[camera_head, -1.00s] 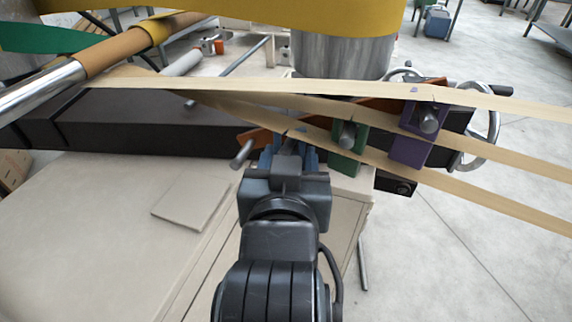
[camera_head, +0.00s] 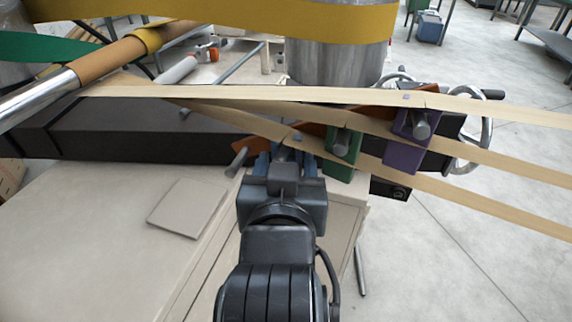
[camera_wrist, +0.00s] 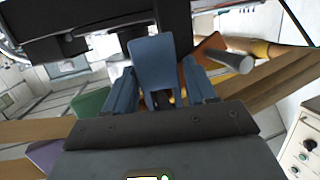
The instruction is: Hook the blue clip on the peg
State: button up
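The blue clip (camera_wrist: 153,62) is a flat blue plate in the wrist view, between the two blue fingers of my gripper (camera_wrist: 160,92). My gripper looks shut on the clip's lower part, which is partly hidden. In the head view my gripper (camera_head: 286,160) is at the lowest tan strip and covers most of the clip. A grey peg (camera_head: 238,161) sticks out from the orange bar just left of my gripper. It also shows in the wrist view (camera_wrist: 232,61), right of the clip and apart from it.
A green clip (camera_head: 343,155) and a purple clip (camera_head: 404,157) sit on neighbouring pegs to the right. Tan strips (camera_head: 480,195) run across the scene. A dark beam (camera_head: 140,130) lies at left, with a pale tabletop (camera_head: 90,250) in front.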

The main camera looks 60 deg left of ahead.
jog(key=o, duration=0.4)
jog(key=shift+c, duration=0.2)
jog(key=shift+d, duration=0.15)
jog(key=v, duration=0.7)
jog(key=shift+s+d, duration=0.2)
jog(key=shift+s, duration=0.05)
jog(key=shift+r, duration=0.1)
jog(key=w+d+f+m+t+h, duration=0.15)
jog(key=d+f, duration=0.25)
jog(key=d, duration=0.5)
jog(key=w+d+f+m+t+h, duration=0.15)
jog(key=d+f, duration=0.25)
jog(key=d, duration=0.6)
jog(key=d+f+m+t+h, duration=0.15)
jog(key=d+f, duration=0.25)
jog(key=d, duration=0.5)
jog(key=s+d+r+m+t+h, duration=0.1)
jog(key=s+d+m+h, duration=0.5)
jog(key=s+d, duration=1)
jog(key=shift+s+d+r+h+p, duration=0.25)
jog(key=shift+s+h+p, duration=0.25)
jog(key=shift+h, duration=0.65)
jog(key=shift+f+m, duration=0.1)
jog(key=shift+m, duration=0.15)
